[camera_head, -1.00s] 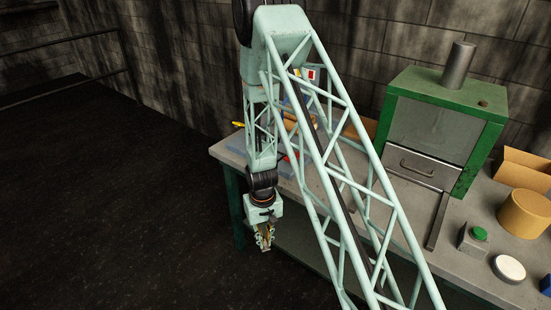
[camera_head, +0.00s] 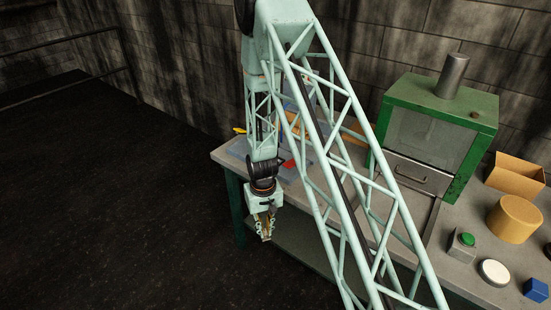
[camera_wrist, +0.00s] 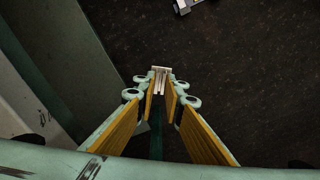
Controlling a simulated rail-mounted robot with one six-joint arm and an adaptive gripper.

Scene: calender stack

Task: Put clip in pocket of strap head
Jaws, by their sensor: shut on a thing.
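My gripper (camera_head: 266,236) hangs pointing down in front of the left end of the workbench, below its top and over the dark floor. In the wrist view my gripper (camera_wrist: 161,100) has its yellow-padded fingers close together at the tips, shut on a small pale piece with prongs, which looks like the clip (camera_wrist: 160,76). The clip sticks out just beyond the fingertips. In the head view the clip is too small to make out. I cannot identify the strap head or its pocket in either view.
The grey workbench (camera_head: 232,158) carries a green oven-like box (camera_head: 437,130), a green-button box (camera_head: 462,243), a tan cylinder (camera_head: 514,219), an open carton (camera_head: 517,175) and a blue block (camera_head: 536,290). A grey object (camera_wrist: 186,5) shows at the wrist view's top edge. Open floor lies left.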

